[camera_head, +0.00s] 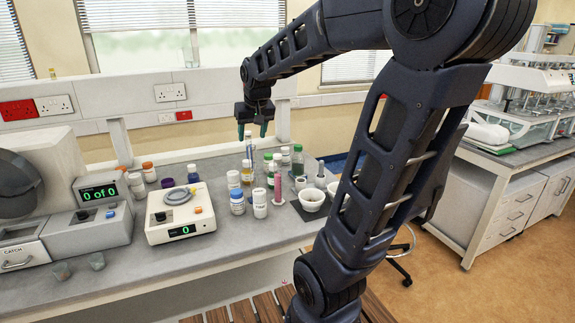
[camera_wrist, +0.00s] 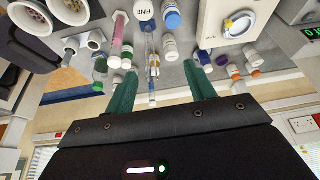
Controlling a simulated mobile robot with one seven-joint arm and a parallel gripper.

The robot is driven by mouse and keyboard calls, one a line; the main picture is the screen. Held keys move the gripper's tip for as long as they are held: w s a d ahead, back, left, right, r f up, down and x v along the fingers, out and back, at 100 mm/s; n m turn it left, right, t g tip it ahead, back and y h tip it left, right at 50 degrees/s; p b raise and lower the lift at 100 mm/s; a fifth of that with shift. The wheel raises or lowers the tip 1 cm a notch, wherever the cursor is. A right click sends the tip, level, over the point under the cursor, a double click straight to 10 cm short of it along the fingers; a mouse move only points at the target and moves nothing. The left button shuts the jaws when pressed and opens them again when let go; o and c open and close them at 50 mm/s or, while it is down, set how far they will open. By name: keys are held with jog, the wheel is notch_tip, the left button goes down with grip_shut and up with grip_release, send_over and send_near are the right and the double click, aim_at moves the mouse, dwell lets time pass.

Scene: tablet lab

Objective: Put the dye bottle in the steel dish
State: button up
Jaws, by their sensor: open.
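A round grey metal dish (camera_head: 178,196) sits on the pan of the white balance; it also shows in the wrist view (camera_wrist: 236,24). I cannot tell for sure which bottle is the dye bottle. A pink cylinder (camera_head: 278,188) stands among the bottles right of the balance; it shows in the wrist view (camera_wrist: 117,38) too. My gripper (camera_head: 252,131) is open and empty, above the back of the bottle group, apart from the dish. In the wrist view its green fingers (camera_wrist: 160,92) spread either side of a slim blue-tinted vessel (camera_wrist: 151,84), apparently beyond them.
Several capped bottles crowd the bench, including a blue-capped one (camera_head: 237,202) and a green-capped one (camera_head: 298,160). White mortars (camera_head: 311,199) stand to their right. A machine reading "0 of 0" (camera_head: 100,205) is at left. Bare bench (camera_head: 125,275) lies in front.

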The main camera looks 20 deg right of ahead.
jog(key=s+d+f, duration=0.2)
jog(key=s, duration=0.7)
jog(key=s+d+f, duration=0.1)
jog(key=s+d, duration=0.1)
jog(key=s, duration=0.7)
jog(key=shift+d+f+m, duration=0.2)
jog(key=shift+f+m, duration=0.1)
jog(key=shift+f, duration=0.1)
